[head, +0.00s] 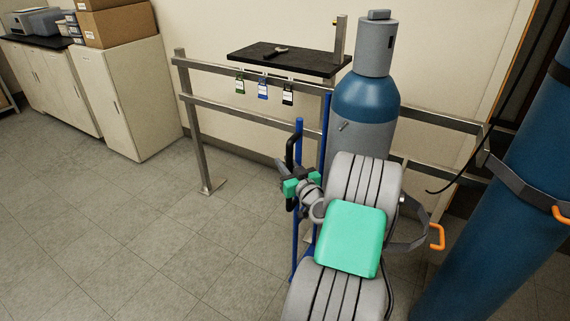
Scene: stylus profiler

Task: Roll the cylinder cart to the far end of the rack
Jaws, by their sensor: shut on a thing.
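The cylinder cart has blue upright posts (298,240) and a black handle (292,150) at its left side. A grey gas cylinder (366,100) with a blue band and a grey cap stands upright at the cart, close in front of the rack; my arm hides its lower part. My gripper (290,188), with green parts, is shut on the black handle. The metal rack (225,109) has two rails running left to right along the wall. Its left end is a post (191,115) with a floor foot. The cart's base and wheels are hidden.
A large blue cylinder (510,190) stands at the right, with a grey strap and an orange handle (562,214). Another orange handle (437,237) hangs lower. A black shelf (300,62) and hanging tags (263,90) are at the rack. Cabinets (125,100) stand left. The left floor is clear.

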